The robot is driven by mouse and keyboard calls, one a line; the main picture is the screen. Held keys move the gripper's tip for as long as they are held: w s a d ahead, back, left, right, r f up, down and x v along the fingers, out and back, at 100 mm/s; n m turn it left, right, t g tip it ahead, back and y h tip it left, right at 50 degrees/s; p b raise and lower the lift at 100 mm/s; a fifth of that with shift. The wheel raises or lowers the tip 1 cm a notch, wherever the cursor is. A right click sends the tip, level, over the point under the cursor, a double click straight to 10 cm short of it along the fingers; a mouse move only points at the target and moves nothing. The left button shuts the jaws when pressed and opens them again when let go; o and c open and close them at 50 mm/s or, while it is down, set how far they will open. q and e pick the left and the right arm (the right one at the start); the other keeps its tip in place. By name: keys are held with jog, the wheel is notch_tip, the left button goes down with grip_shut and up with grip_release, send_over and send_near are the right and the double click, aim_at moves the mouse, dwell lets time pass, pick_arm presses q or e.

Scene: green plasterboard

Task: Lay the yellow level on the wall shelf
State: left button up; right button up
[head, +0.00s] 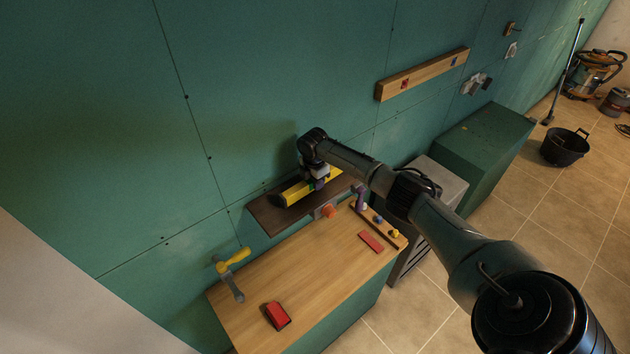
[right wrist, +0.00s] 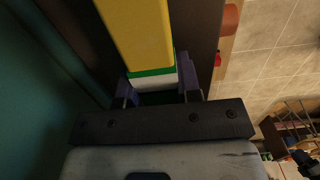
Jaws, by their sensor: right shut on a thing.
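The yellow level (head: 293,193) is at the dark brown wall shelf (head: 264,217), lying lengthwise along it. In the head view it looks to be on or just above the shelf board; I cannot tell whether it touches. My right gripper (head: 319,182) is over the level and shut on it. In the right wrist view the level (right wrist: 137,35) runs away from the fingers (right wrist: 157,88), showing a green and white band near them. The dark shelf (right wrist: 195,35) shows behind it. The gripper hides part of the level. My left gripper is not in view.
Below the shelf is a wooden worktop (head: 270,273) with a yellow-handled tool (head: 232,270), a red block (head: 277,316), a flat red piece (head: 371,241) and a small rack (head: 379,226). A wooden wall rail (head: 424,73) is up to the right. The wall above the shelf is clear.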

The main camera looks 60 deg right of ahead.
jog(key=shift+f, duration=0.55)
jog(key=o, duration=1.1)
jog(key=r+b, duration=0.1)
jog(key=r, duration=0.3)
jog(key=r+b, duration=0.1)
jog(key=r, duration=0.3)
jog(key=r+b, duration=0.1)
jog(key=r, duration=0.3)
jog(key=shift+w+a+r, duration=0.1)
jog(key=shift+a+r, duration=0.15)
jog(key=shift+r, duration=0.7)
